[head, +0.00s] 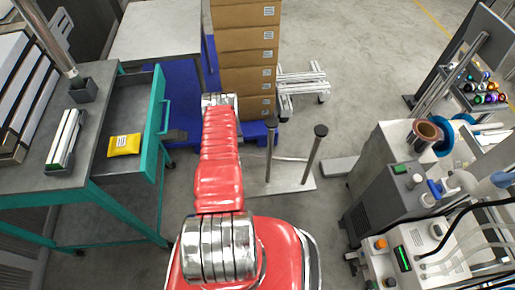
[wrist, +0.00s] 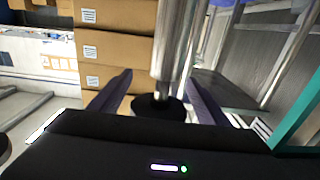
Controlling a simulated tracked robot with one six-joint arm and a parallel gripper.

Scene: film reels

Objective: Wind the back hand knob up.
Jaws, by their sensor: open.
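Two upright metal posts with dark round knobs on top stand on a flat base plate (head: 292,181) in the head view. The left knob (head: 273,122) is close to the right of my red arm; the right knob (head: 320,130) is a little apart. I cannot tell for certain which is the back one. In the wrist view a black round knob (wrist: 158,108) on a steel post lies between the fingers of my gripper (wrist: 158,82), as pictured. The fingers are apart; no contact with the knob is visible. In the head view my gripper cannot be made out past my arm.
A stack of cardboard boxes (head: 245,45) stands on a blue pallet behind my arm. A teal bench with an open drawer (head: 133,125) is at left. A grey machine (head: 383,178) with hoses is at right. The floor between plate and machine is partly clear.

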